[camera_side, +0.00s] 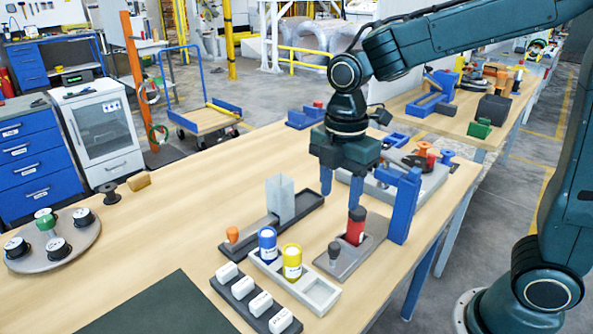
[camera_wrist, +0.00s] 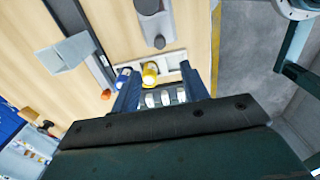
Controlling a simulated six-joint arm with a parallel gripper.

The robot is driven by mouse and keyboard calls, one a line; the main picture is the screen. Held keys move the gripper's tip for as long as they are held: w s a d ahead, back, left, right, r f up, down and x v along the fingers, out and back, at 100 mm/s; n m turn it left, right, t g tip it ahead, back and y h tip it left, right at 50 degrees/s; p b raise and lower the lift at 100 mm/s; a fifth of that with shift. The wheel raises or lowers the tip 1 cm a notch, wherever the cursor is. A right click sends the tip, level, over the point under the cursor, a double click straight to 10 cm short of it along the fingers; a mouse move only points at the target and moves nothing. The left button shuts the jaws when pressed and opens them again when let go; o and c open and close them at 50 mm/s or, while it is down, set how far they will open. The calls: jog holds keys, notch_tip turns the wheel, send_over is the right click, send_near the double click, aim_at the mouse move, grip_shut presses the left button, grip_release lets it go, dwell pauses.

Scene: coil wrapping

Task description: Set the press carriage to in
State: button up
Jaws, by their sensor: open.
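What looks like the press carriage is a pale grey upright block (camera_side: 281,198) on a long dark rail (camera_side: 312,200). An orange knob (camera_side: 232,234) stands at the rail's near left end. I cannot tell for sure which end counts as in. In the wrist view the grey block (camera_wrist: 65,55) lies at the upper left, with the orange knob (camera_wrist: 105,94) lower right of it. My gripper (camera_side: 364,215) is open and empty, its blue fingers pointing down, above and right of the rail. Its fingers also show in the wrist view (camera_wrist: 160,88), apart from the block.
A grey plate (camera_side: 358,258) with a red cylinder (camera_side: 356,226) and a dark knob (camera_side: 334,250) is below my gripper. A light tray (camera_side: 319,294) holds blue and yellow cans. A dark strip (camera_side: 243,297) holds several white blocks. A round tray (camera_side: 84,240) holds spools.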

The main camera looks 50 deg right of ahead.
aim_at(335, 244)
jog(key=shift+f, duration=0.1)
notch_tip(335, 244, down, 14)
jog(key=shift+r, duration=0.15)
dwell(0.8)
grip_shut()
